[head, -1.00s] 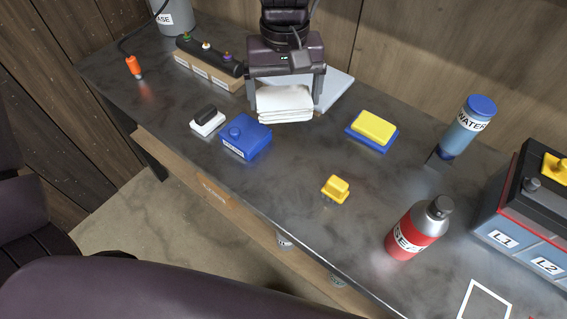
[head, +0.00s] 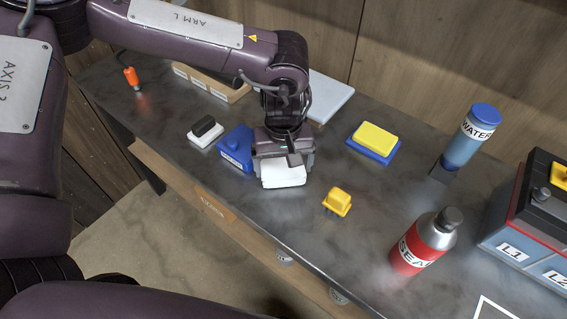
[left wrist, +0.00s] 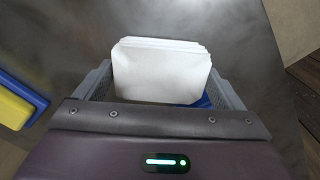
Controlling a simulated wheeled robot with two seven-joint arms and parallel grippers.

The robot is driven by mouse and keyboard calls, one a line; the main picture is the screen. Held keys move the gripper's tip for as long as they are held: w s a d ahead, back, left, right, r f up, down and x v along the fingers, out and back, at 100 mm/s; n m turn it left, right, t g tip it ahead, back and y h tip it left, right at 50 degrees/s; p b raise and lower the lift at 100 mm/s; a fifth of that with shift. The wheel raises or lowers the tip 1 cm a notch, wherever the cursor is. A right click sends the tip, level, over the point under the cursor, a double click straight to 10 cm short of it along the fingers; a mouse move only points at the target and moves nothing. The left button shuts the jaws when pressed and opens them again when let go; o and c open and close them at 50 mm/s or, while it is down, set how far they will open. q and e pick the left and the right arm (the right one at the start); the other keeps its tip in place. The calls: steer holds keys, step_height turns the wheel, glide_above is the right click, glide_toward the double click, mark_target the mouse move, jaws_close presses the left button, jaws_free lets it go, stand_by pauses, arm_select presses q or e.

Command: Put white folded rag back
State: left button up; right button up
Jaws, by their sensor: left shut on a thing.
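The white folded rag (head: 283,174) is between the fingers of my left gripper (head: 284,168), over the front half of the dark bench between the blue box and the small yellow block. The left gripper is shut on it. In the left wrist view the rag (left wrist: 160,68) sits between both grey fingers, its layered edge facing away. I cannot tell whether its underside touches the bench. A flat pale pad (head: 330,97) lies bare at the back of the bench. My right gripper is not in view.
The blue box (head: 234,148) is close on the left of the gripper, with a black-and-white block (head: 205,132) beyond. A small yellow block (head: 337,201) stands to the right. A yellow sponge on a blue base (head: 372,141), red bottle (head: 422,243) and water bottle (head: 470,135) stand farther right.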

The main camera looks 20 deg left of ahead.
mark_target(283, 168)
arm_select(q)
steer(key=shift+f, duration=0.25)
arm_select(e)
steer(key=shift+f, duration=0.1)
arm_select(q)
steer(key=o, duration=0.8)
steer(key=shift+r, duration=0.15)
steer(key=shift+w+r, duration=0.1)
steer(key=shift+r, duration=0.25)
step_height(283, 168, up, 11)
steer(key=shift+r+p, duration=0.15)
steer(key=shift+p, duration=0.2)
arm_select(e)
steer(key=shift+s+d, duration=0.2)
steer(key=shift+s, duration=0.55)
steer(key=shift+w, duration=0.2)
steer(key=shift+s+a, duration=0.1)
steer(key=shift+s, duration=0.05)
